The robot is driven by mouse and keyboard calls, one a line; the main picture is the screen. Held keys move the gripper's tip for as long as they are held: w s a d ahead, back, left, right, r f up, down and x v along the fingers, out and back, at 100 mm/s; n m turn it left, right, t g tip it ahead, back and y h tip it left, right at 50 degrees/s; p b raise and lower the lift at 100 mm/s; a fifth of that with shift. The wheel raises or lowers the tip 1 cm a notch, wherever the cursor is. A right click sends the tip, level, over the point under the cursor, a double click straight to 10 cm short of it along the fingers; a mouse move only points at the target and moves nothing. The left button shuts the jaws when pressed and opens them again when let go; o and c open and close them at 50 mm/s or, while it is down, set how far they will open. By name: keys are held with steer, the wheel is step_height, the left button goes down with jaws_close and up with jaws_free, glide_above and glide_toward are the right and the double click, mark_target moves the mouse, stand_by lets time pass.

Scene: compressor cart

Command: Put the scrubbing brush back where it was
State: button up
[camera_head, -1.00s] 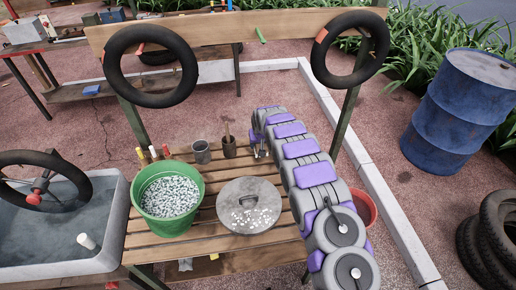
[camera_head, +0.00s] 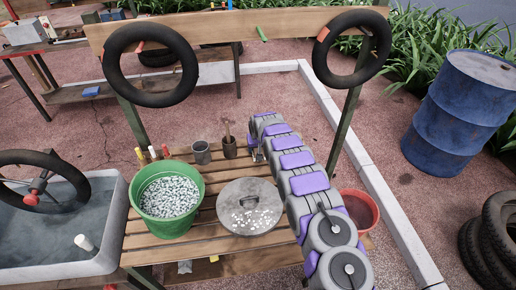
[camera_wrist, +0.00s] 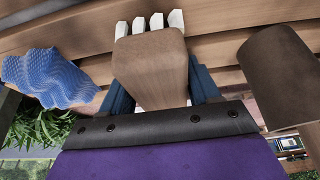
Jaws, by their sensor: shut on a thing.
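The scrubbing brush (camera_wrist: 158,65) has a wooden body and white bristle tufts at its far end. It fills the middle of the wrist view, between the two dark blue fingers of my gripper (camera_wrist: 160,85). My gripper is shut on it. In the head view my gripper (camera_head: 256,156) is low over the back right part of the slatted wooden bench (camera_head: 195,248), just right of a brown cup (camera_head: 229,147). The brush is mostly hidden there by my arm. A brown cylinder (camera_wrist: 283,75), likely that cup, stands close right of the brush in the wrist view.
A grey metal cup (camera_head: 202,152) stands left of the brown cup. A green bucket of white pellets (camera_head: 168,200) and a round metal lid (camera_head: 262,190) are nearer. A blue textured cloth (camera_wrist: 45,78) is left in the wrist view. Tyres hang above.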

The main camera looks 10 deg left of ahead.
steer(key=o, duration=0.7)
steer(key=shift+a+f, duration=0.1)
steer(key=shift+a, duration=0.25)
steer(key=o, duration=0.3)
steer(key=shift+d, duration=0.3)
steer(key=shift+a, duration=0.15)
steer(key=p+v, duration=0.2)
steer(key=v, duration=0.9)
steer(key=shift+s+r, duration=0.1)
steer(key=shift+r, duration=0.3)
steer(key=shift+s+r+p, duration=0.1)
steer(key=shift+p, duration=0.2)
